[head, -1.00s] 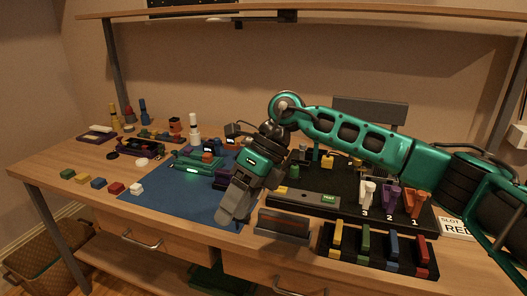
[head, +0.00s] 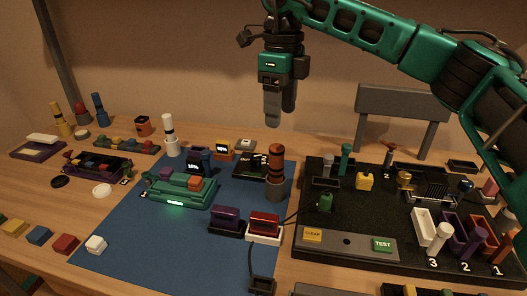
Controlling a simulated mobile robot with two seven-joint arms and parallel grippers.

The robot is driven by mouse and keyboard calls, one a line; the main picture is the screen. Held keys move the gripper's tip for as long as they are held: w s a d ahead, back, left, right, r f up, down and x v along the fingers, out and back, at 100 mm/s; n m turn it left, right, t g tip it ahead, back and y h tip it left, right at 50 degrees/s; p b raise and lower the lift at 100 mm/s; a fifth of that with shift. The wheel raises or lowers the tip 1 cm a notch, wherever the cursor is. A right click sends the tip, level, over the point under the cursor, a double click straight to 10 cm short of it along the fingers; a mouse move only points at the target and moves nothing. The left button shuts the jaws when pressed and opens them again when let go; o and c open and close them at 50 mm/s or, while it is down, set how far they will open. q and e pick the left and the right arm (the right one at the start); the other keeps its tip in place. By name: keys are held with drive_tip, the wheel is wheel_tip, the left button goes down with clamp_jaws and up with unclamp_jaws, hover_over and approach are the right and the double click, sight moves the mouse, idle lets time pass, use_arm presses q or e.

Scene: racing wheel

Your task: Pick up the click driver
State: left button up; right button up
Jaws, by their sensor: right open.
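An upright dark handle with orange-brown bands (head: 275,162), which looks like the click driver, stands in a grey holder (head: 274,190) at the right edge of the blue mat. My right gripper (head: 280,108) is open and empty, fingers pointing down, and appears above the banded handle in the picture, apart from it. My left gripper is out of view.
A green fixture (head: 180,189) with a lit front sits on the blue mat (head: 150,252). Purple (head: 227,217) and red (head: 264,224) blocks lie before the holder. A black board (head: 350,216) with numbered levers and bins fills the right. A white-topped post (head: 169,128) stands at the back left.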

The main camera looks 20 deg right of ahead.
sight(277, 158)
drive_tip(key=shift+w+f, duration=0.15)
drive_tip(key=shift+w, duration=0.05)
wheel_tip(277, 158, down, 7)
drive_tip(key=shift+s+r+b, duration=0.1)
drive_tip(key=shift+r+b, duration=0.05)
drive_tip(key=shift+b, duration=0.3)
drive_tip(key=shift+w+f, duration=0.2)
drive_tip(key=shift+f, duration=1.3)
drive_tip(key=shift+w+f, duration=0.2)
drive_tip(key=shift+f, duration=1.25)
drive_tip(key=shift+c, duration=0.3)
clamp_jaws()
